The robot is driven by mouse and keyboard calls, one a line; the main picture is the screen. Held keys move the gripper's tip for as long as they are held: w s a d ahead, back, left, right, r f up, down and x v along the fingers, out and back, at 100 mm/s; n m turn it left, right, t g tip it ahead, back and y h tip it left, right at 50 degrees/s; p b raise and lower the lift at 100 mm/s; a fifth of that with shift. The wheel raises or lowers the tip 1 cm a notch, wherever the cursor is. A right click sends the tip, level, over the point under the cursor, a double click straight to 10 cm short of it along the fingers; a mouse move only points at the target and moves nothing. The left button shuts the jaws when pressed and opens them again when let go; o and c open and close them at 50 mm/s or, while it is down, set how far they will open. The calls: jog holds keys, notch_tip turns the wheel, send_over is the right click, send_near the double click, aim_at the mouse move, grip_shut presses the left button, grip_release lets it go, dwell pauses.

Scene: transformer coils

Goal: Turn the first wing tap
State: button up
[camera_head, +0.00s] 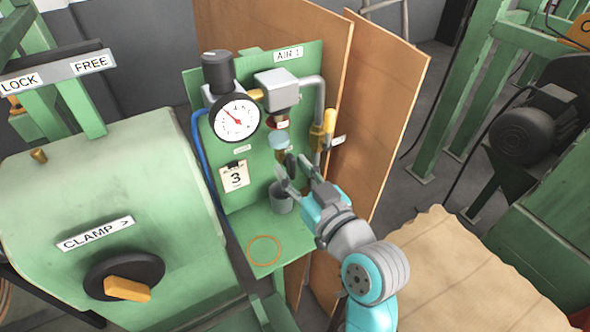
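My gripper (291,167) reaches in from the lower right to the green AIR 1 panel (222,180). Its fingers look spread apart, just below the filter unit (277,88). A small brass fitting (282,154) hangs under the filter's pale bowl (279,140), close to the fingertips; it may be the wing tap, but its wings cannot be made out. Whether the fingers touch it is unclear. A yellow-handled brass valve (325,127) sits on the grey pipe to the right, apart from the fingers.
A grey cup (281,198) stands under the fitting, close beneath my gripper. A gauge (236,118) and a card marked 3 (235,177) are to the left. The shelf (285,238) has a clear orange ring (264,251). A brown board (375,110) stands behind, right.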

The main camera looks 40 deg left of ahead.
jog(key=v, duration=1.2)
jog(key=shift+f, duration=0.15)
jog(key=d+f+m+t+h, duration=0.5)
jog(key=d+f+m, duration=0.2)
jog(key=d+f, duration=0.45)
jog(key=s+d+f+m+t+h, duration=0.3)
jog(key=s+d+f+m+h, duration=0.3)
jog(key=d+f, duration=0.55)
jog(key=s+d+r+h, duration=0.1)
jog(key=s+d, duration=0.4)
jog(key=s, duration=0.5)
jog(key=s+d+h, duration=0.4)
jog(key=s+d, duration=0.1)
jog(key=s, duration=0.5)
jog(key=shift+d+r+m+h, duration=0.2)
jog(key=shift+r+m+h, duration=0.1)
jog(key=shift+r, duration=0.1)
